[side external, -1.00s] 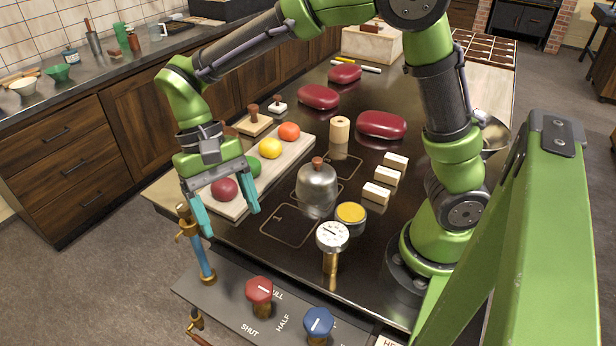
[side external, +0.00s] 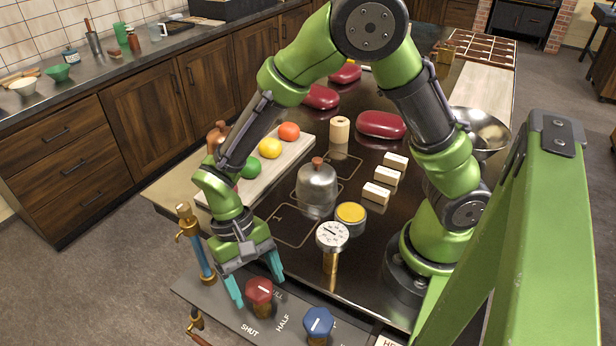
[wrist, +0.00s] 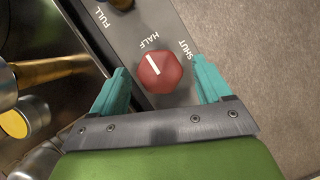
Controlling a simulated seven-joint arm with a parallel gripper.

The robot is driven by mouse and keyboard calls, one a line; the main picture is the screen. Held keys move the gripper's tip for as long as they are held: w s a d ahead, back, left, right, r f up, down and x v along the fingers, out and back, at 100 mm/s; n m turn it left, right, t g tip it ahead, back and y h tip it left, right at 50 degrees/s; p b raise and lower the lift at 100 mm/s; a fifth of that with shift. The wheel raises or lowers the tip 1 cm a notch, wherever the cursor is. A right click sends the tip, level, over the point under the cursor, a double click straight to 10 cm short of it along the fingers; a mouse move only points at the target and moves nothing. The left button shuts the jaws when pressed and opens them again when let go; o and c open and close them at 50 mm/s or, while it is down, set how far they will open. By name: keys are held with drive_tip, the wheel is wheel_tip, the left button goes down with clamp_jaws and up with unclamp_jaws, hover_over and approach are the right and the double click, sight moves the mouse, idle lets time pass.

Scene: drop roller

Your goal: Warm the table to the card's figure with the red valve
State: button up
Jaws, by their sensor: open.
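The red valve (side external: 259,291) stands on the grey panel at the table's front. In the wrist view the red valve (wrist: 160,73) shows a white pointer line aimed roughly at the HALF lettering. My gripper (side external: 256,287) is open, with its teal fingers low on either side of the valve; in the wrist view the gripper (wrist: 160,84) has a gap on both sides of it. A round dial gauge (side external: 332,236) stands on a brass stem; its reading is too small to tell. A card (side external: 388,341) with "HE" showing is cut off at the bottom edge.
A blue valve (side external: 318,323) stands right of the red one. A blue and brass pipe (side external: 199,250) rises left of my gripper.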

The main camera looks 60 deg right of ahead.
drive_tip(key=shift+c, duration=0.4)
drive_tip(key=c, duration=1)
drive_tip(key=shift+o, duration=0.2)
drive_tip(key=shift+m, duration=0.3)
drive_tip(key=m, duration=0.2)
drive_tip(key=m+y, duration=0.1)
drive_tip(key=shift+s+d+m+t, duration=0.1)
drive_tip(key=shift+d+m+t, duration=0.05)
drive_tip(key=shift+m+t, duration=0.2)
drive_tip(key=m, duration=0.2)
drive_tip(key=m+t+y, duration=0.1)
drive_tip(key=m, duration=0.1)
drive_tip(key=shift+s+d+m+t, duration=0.1)
drive_tip(key=shift+m+t, duration=0.15)
drive_tip(key=m+t, duration=0.1)
drive_tip(key=m, duration=0.3)
drive_tip(key=shift+s+m+t+y, duration=0.2)
drive_tip(key=shift+m+t+y, duration=0.1)
drive_tip(key=shift+t+y, duration=0.1)
drive_tip(key=m+t, duration=0.1)
drive_tip(key=m, duration=0.3)
drive_tip(key=shift+s+m+t, duration=0.15)
drive_tip(key=shift+m+t, duration=0.15)
drive_tip(key=shift+t, duration=0.1)
